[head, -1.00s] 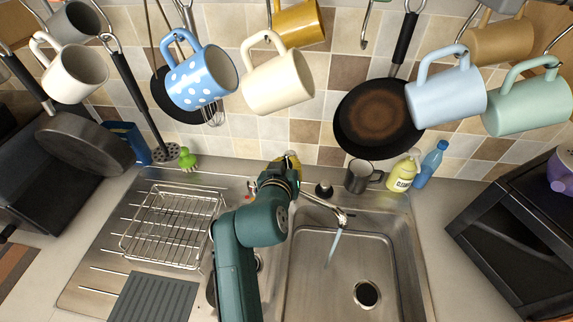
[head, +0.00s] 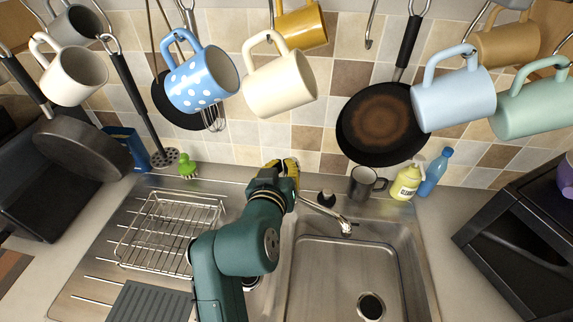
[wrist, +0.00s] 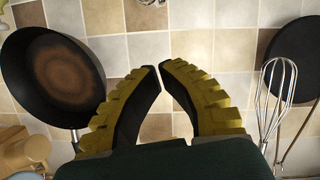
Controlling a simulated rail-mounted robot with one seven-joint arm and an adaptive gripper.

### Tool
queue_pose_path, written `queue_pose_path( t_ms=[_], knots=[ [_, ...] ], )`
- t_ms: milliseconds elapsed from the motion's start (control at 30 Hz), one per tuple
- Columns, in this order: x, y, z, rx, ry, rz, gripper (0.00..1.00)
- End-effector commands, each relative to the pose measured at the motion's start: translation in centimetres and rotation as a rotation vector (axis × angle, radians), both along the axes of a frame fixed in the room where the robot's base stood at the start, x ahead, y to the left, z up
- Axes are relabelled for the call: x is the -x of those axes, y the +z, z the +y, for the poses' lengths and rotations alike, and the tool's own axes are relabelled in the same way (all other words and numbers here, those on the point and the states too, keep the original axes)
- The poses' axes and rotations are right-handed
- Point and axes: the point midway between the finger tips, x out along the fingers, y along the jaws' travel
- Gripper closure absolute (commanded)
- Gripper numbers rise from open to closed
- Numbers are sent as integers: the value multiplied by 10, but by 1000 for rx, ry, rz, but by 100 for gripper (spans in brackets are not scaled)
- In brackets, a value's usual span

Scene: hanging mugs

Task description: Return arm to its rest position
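My gripper (head: 290,165) is beyond the back edge of the sink in the head view, close to the base of the tap (head: 325,212). In the wrist view its yellow and black fingers (wrist: 161,68) nearly meet at the tips, with only a thin gap and nothing held between them. My green arm reaches up from the bottom of the head view, left of the sink basin (head: 350,270). No water shows below the tap spout.
Several mugs hang above, including a blue dotted mug (head: 202,80) and a cream mug (head: 280,85). A frying pan (head: 378,122) hangs at the right. A dark mug (head: 362,183), a cleaner bottle (head: 406,182) and a dish rack (head: 170,232) stand around the sink.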

Motion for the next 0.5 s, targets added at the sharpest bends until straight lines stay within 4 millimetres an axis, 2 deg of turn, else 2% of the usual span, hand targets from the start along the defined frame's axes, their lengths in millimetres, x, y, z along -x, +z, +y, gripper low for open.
queue_pose_path(
  t_ms=[100,200,333,500],
  knots=[
    [29,4,6,-1,3,-1,100],
    [46,11,9,-1,3,-1,100],
    [58,16,10,1,1,1,100],
    [61,19,10,1,0,0,100]
  ],
)
